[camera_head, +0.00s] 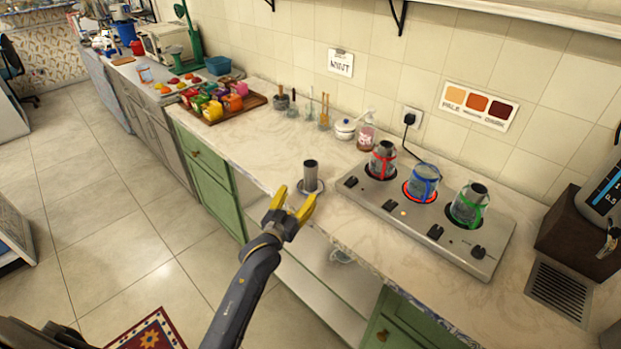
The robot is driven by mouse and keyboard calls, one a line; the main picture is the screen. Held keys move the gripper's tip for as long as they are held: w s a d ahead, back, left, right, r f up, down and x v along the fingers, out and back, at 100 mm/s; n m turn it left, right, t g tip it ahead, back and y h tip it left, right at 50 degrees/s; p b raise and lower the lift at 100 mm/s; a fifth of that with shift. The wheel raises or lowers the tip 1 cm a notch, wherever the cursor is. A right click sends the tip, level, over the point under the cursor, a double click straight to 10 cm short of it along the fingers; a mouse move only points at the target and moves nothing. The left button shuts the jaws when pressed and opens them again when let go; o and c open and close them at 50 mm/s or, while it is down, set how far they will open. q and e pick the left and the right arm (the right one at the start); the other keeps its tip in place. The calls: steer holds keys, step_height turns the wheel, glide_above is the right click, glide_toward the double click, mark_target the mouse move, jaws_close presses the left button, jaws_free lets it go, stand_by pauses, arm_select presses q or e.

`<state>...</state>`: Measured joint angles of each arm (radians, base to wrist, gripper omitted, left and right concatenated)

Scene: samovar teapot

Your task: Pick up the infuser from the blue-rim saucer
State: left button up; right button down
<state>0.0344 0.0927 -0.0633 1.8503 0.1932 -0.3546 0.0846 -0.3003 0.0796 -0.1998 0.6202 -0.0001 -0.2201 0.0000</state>
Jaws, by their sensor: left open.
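The infuser (310,174) is a dark grey metal cylinder. It stands upright on a small saucer (320,188) near the front edge of the counter. The saucer is partly hidden by the infuser, and its rim colour is too small to tell. My left gripper (296,196) has yellow fingertips that are spread apart and empty. It appears just in front of and below the infuser in the picture. Whether a fingertip touches the saucer I cannot tell. My right gripper is not in view.
A hob (428,226) with three glass pots, banded red, blue and green, stands to the right. The blue-banded pot (424,182) is on a glowing red ring. Counter around the saucer is clear.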

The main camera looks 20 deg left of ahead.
mark_target(308, 182)
arm_select(q)
steer(key=shift+w+d+f, duration=0.1)
steer(key=shift+w+d, duration=0.05)
steer(key=shift+w, duration=1.6)
steer(key=shift+w+d+f, duration=0.1)
steer(key=shift+w+d, duration=0.1)
steer(key=shift+w, duration=1.5)
steer(key=shift+w+d, duration=0.15)
steer(key=shift+w, duration=1.6)
steer(key=shift+c, duration=0.5)
steer(key=c, duration=1.2)
